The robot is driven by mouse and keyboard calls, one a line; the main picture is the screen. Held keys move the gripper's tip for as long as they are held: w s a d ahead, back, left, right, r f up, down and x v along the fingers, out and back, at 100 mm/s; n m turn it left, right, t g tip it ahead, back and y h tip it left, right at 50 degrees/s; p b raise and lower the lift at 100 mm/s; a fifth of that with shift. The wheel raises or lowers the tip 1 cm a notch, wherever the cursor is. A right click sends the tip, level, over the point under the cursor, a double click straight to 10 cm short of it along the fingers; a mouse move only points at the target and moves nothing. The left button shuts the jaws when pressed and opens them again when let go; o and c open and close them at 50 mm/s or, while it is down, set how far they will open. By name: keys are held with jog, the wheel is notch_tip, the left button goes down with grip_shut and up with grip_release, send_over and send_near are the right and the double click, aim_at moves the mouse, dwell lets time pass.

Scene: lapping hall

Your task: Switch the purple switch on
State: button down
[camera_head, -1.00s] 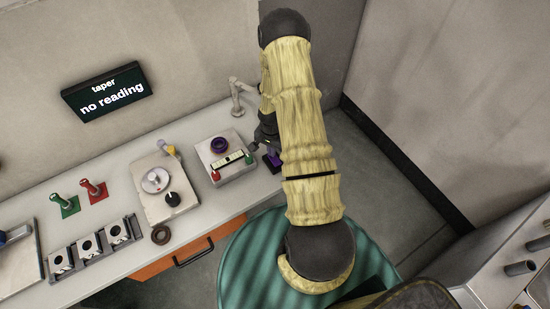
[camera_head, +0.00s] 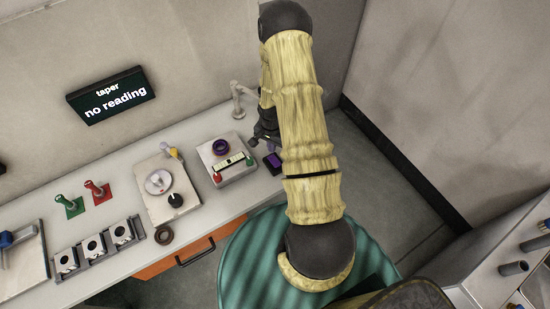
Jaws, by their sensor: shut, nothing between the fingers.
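The purple switch (camera_head: 273,161) is a small dark block with a purple top. It sits at the right end of the grey bench (camera_head: 215,202), close beside my arm. Whether it is on or off is too small to tell. My gripper (camera_head: 255,142) is shut and empty. It is just behind and left of the switch in the picture, seemingly above the bench and apart from the switch. My yellow arm hides part of the gripper and the area right of the switch.
A grey box with a purple ring (camera_head: 220,147) stands left of the switch. A small pale stand (camera_head: 238,98) is behind it. A dial plate (camera_head: 159,182), red and green levers and a block rack are further left. The wall display (camera_head: 112,96) reads "taper no reading". A teal round surface (camera_head: 240,255) is in front.

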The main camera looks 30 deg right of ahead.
jog(key=shift+s+r+p, duration=0.1)
jog(key=shift+r+p, duration=0.6)
jog(key=shift+r, duration=0.6)
notch_tip(320, 180, up, 16)
jog(key=n+t+b, duration=0.1)
jog(key=n+b, duration=0.2)
jog(key=n, duration=0.3)
send_over(271, 158)
jog(key=s+a, duration=0.3)
jog(key=a, duration=0.4)
jog(key=s+a+r+n+t+b, duration=0.1)
jog(key=s+a+r+n, duration=0.4)
jog(key=s+r, duration=0.3)
jog(key=shift+s+a+n+t, duration=0.3)
jog(key=shift+s+a, duration=0.2)
jog(key=shift+s, duration=0.3)
jog(key=shift+r, duration=0.1)
